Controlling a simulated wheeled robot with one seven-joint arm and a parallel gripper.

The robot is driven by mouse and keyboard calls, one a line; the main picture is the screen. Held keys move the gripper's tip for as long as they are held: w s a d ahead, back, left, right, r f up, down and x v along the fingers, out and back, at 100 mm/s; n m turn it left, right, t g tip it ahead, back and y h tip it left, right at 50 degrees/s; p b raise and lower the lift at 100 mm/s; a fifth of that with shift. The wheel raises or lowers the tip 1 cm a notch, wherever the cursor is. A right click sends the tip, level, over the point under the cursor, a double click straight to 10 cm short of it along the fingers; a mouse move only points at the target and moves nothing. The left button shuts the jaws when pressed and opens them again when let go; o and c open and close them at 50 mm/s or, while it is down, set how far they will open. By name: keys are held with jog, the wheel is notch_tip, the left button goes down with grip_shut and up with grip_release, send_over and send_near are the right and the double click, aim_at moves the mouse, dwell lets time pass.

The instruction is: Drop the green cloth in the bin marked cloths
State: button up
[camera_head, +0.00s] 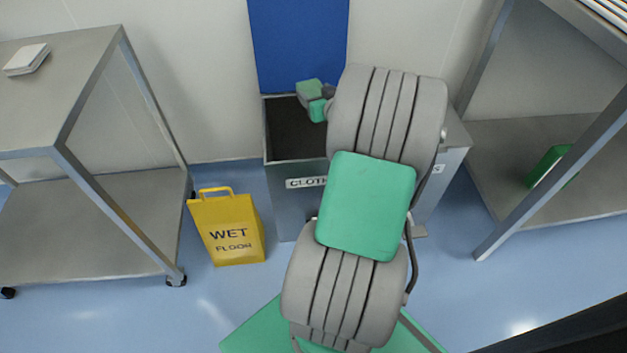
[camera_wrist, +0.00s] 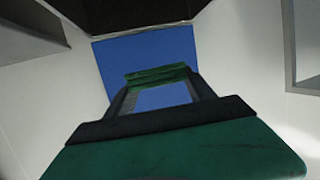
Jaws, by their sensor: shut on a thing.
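The green cloth (camera_wrist: 157,76) is a small folded strip pinched between the dark fingertips of my gripper (camera_wrist: 160,84) in the wrist view. In the head view my gripper (camera_head: 315,97) is small and partly behind my arm, with the green cloth (camera_head: 308,86) at its end. How high the cloth is above the opening is hard to tell.
Another grey bin (camera_head: 455,150) stands at the right, mostly behind my arm. A yellow wet floor sign (camera_head: 228,235) stands left of the bins. Metal tables (camera_head: 60,85) flank them; a green object (camera_head: 548,165) lies on the right shelf.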

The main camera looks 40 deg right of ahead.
notch_tip(320, 180, down, 6)
jog(key=b, duration=0.3)
jog(key=shift+r, duration=0.15)
jog(key=o, duration=1.4)
jog(key=p+v, duration=0.2)
jog(key=v, duration=0.5)
jog(key=shift+s+a+r, duration=0.1)
jog(key=shift+s+a, duration=0.05)
jog(key=shift+s, duration=0.2)
